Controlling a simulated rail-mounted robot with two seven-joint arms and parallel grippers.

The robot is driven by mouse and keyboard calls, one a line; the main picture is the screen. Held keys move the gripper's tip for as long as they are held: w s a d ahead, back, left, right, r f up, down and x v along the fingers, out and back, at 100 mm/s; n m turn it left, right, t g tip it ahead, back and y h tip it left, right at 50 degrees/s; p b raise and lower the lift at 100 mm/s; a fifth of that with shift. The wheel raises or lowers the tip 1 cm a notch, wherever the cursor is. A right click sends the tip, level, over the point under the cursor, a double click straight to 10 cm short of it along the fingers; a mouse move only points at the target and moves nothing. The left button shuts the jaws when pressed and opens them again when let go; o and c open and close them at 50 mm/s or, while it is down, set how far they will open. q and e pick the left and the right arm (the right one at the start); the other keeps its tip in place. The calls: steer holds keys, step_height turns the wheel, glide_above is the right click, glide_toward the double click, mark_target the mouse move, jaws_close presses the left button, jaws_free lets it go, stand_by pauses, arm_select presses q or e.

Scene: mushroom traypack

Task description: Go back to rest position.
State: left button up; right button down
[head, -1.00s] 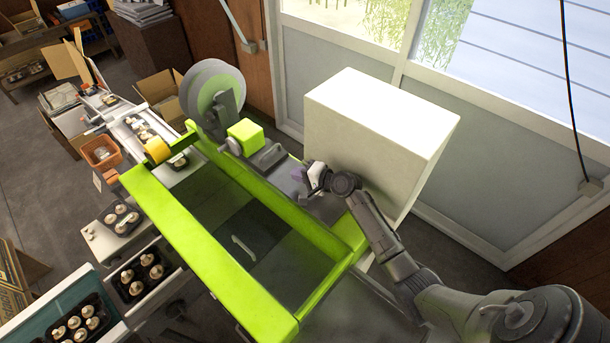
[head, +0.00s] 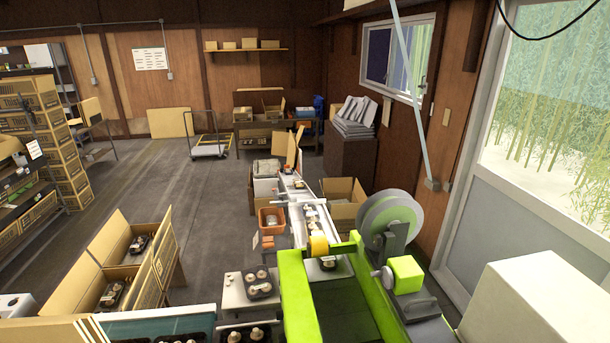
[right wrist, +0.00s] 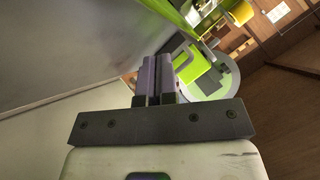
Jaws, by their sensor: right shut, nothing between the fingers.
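My right gripper (right wrist: 155,82) shows in the right wrist view with its two dark fingers together and nothing between them. Beyond the fingertips is the green packing machine (right wrist: 200,68) with its grey film roll (right wrist: 222,80). A large pale surface fills the left of that view, close to the gripper. Neither gripper nor arm shows in the head view. The green machine (head: 297,305) stands at the lower middle of the head view, with its film roll (head: 390,215) on top.
A white box-shaped unit (head: 535,300) stands at the lower right, beside the machine. A conveyor (head: 312,222) with mushroom trays runs away from the machine. An orange basket (head: 270,222) and cardboard boxes (head: 120,265) stand to its left. Open floor (head: 190,190) lies at centre left.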

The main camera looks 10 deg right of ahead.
steer(key=s+a+r+n+g+h+p, duration=0.1)
steer(key=s+a+r+n+h+p, duration=0.2)
steer(key=s+a, duration=0.4)
steer(key=s+a+r+n+g+h+p, duration=0.1)
steer(key=s+a+r+n+p, duration=0.35)
steer(key=s, duration=0.45)
steer(key=s+a+g+p, duration=0.2)
steer(key=s+a, duration=0.1)
steer(key=s, duration=0.4)
steer(key=s+a+g+y+p, duration=0.1)
steer(key=s+a+g+p, duration=0.1)
steer(key=s, duration=0.6)
steer(key=shift+a+f, duration=0.35)
steer(key=shift+a, duration=0.4)
